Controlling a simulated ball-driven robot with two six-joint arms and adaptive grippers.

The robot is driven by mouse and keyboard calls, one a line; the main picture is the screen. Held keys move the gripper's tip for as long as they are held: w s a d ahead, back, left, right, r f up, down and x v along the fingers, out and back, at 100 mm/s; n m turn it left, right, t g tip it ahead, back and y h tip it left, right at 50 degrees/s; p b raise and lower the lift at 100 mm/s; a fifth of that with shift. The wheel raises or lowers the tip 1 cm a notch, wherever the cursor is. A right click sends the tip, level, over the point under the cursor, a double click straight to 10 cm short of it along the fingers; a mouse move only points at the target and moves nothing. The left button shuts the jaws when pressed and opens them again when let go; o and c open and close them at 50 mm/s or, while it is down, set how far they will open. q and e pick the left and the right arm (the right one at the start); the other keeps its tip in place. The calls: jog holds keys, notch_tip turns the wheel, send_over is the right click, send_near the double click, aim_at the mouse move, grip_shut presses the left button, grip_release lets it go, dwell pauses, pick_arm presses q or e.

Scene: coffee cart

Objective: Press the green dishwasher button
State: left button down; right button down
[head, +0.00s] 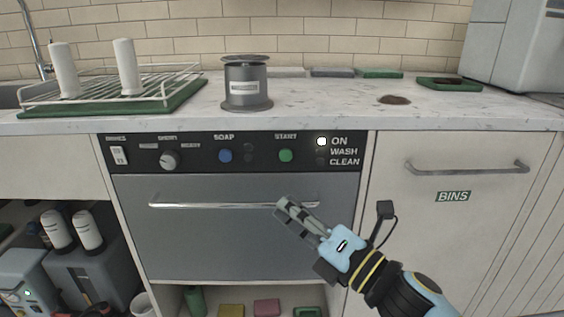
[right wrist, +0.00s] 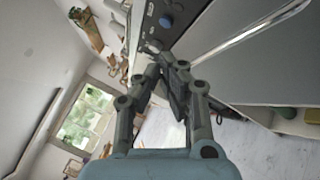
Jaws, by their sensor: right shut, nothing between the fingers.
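The green button (head: 286,156) sits under the START label on the black control panel of the dishwasher (head: 215,225). A blue button (head: 225,156) under SOAP is to its left. My right gripper (head: 281,206) is shut and empty in front of the dishwasher door, below the green button and apart from it in the picture. In the right wrist view the gripper's fingertips (right wrist: 160,55) point toward the panel, and the blue button (right wrist: 166,21) shows beyond them. The green button is not clear there. My left gripper is not in view.
A metal handle (head: 232,205) runs across the dishwasher door near my right gripper. The white light (head: 322,142) beside ON is lit. A knob (head: 170,160) is left of the buttons. A grey canister (head: 246,84) stands on the counter (head: 320,103) above the panel.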

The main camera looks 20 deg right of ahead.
aim_at(286, 156)
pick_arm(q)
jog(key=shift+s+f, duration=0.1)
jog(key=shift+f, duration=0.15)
pick_arm(e)
jog(key=shift+w+a+r+y, duration=0.15)
jog(key=shift+w+r, duration=0.15)
jog(key=shift+r, duration=0.2)
jog(key=shift+w+r+y, duration=0.15)
jog(key=shift+w+r, duration=0.15)
jog(key=shift+r, duration=0.2)
jog(key=shift+t, duration=0.3)
